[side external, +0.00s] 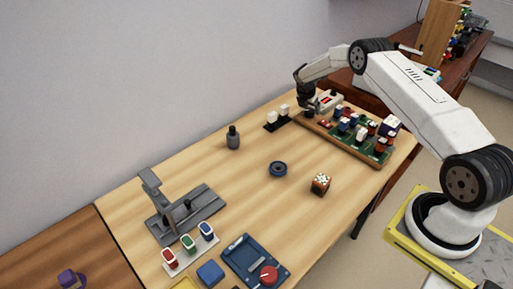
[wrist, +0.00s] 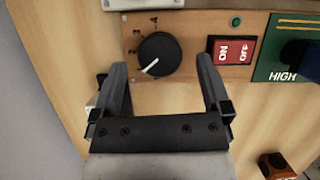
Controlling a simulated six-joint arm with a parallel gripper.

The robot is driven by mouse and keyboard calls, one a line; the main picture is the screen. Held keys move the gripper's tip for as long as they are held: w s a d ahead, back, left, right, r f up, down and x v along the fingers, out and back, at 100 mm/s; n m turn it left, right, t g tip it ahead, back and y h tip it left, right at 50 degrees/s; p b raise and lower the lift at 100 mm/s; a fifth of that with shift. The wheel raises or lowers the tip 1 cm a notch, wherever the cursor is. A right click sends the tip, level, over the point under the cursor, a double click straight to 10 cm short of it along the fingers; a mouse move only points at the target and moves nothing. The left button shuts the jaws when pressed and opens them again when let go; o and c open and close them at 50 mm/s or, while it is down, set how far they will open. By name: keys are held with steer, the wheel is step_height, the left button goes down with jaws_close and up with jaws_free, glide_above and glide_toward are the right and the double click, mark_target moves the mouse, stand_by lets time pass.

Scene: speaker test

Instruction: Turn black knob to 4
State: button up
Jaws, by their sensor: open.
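The round black knob (wrist: 159,54) sits on a brown panel in the wrist view. Its white pointer line points to the lower left. Small numbers, with 3 and 4 legible, are printed above and to the upper left of it. My gripper (wrist: 160,63) is open, with one finger on each side of the knob's lower part and visible gaps between. Contact with the panel cannot be told. In the side view my gripper (side external: 307,100) is over the far left end of the wooden board (side external: 374,161), and hides the knob there.
A red rocker switch (wrist: 231,51) and a green panel (wrist: 285,45) marked HIGH lie right of the knob. A white block (wrist: 142,4) is above it. In the side view a black-based white switch pair (side external: 277,119) stands left of the board. A dark bottle (side external: 233,138) stands farther left.

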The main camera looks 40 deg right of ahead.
steer(key=shift+x, duration=1.05)
steer(key=shift+c, duration=0.3)
steer(key=c, duration=1.2)
steer(key=shift+m, duration=0.4)
steer(key=shift+m+g, duration=0.9)
steer(key=shift+m, duration=0.9)
steer(key=shift+m+g, duration=0.3)
steer(key=shift+m, duration=0.6)
